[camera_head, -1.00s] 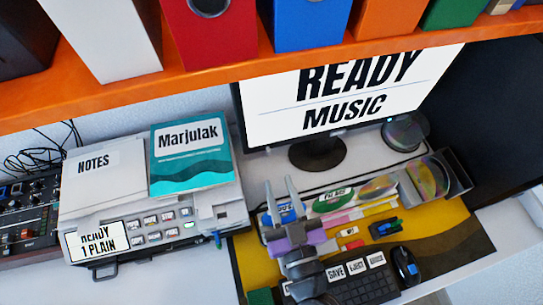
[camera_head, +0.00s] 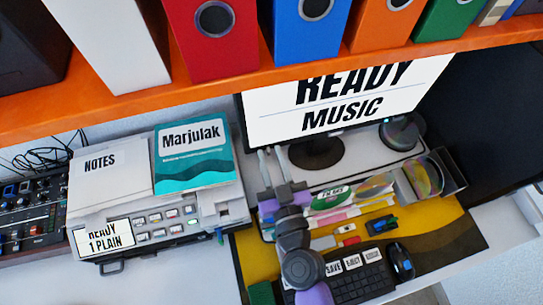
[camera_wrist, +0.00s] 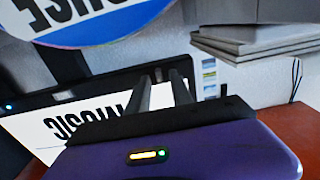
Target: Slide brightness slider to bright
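My gripper (camera_head: 271,152) is open and empty, fingers apart, above the front of the desk between the printer-like machine and the monitor. Its two fingers also show in the wrist view (camera_wrist: 158,80), in front of the monitor. I cannot make out a slider marked brightness. A dark control panel (camera_head: 32,215) with knobs and small red and white controls lies at the far left edge, well away from my gripper. Its markings are too small to read. The monitor (camera_head: 345,105) reads READY MUSIC.
The machine (camera_head: 160,232) with a button panel and a 1 PLAIN display carries notes and a teal Marjulak booklet (camera_head: 192,155). An orange shelf (camera_head: 130,100) with binders overhangs the desk. A keyboard (camera_head: 352,282), mouse (camera_head: 400,262) and discs lie at the right.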

